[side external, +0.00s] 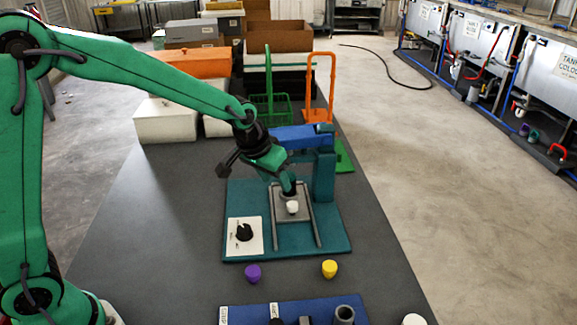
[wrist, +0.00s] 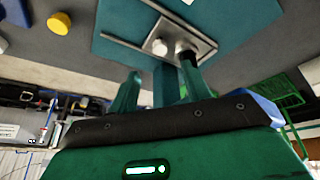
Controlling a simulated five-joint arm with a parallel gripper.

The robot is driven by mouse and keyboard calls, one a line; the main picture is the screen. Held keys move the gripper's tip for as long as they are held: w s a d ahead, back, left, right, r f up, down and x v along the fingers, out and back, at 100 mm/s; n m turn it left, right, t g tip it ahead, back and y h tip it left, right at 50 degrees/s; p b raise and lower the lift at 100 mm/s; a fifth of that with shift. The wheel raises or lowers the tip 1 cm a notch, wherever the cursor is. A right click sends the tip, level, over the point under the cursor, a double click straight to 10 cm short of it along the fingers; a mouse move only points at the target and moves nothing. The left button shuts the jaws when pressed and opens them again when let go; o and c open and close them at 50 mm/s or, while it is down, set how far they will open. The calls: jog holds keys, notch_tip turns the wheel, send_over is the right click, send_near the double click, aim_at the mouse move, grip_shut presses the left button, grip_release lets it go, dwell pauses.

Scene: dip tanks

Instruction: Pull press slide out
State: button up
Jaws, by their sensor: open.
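The press stands on a teal base plate (side external: 335,243), with a teal column (side external: 324,178) and a blue upper arm (side external: 300,138). The slide is a grey plate (side external: 303,212) between two metal rails, near their column end. A white round piece (side external: 292,207) sits on it. The slide (wrist: 203,47) and white piece (wrist: 182,46) also show in the wrist view. My gripper (side external: 283,180) is open and low beside the slide; its fingers (wrist: 160,68) are apart in the wrist view, one close to the slide's edge. I cannot tell whether it touches.
A white card (side external: 237,223) with a black round piece lies left of the rails. A green basket (side external: 270,108) and orange stand (side external: 332,90) are behind.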

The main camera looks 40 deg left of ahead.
aim_at(292, 204)
jog(key=shift+w+d+f, duration=0.3)
jog(key=shift+w+f, duration=0.2)
jog(key=shift+f, duration=0.15)
jog(key=shift+w+d+f, duration=0.25)
jog(key=shift+w+f, duration=0.25)
jog(key=shift+f, duration=0.1)
jog(key=shift+f, duration=0.15)
jog(key=shift+a+x, duration=0.15)
jog(key=shift+x, duration=1.7)
jog(key=shift+a+x, duration=0.1)
jog(key=shift+x, duration=1.8)
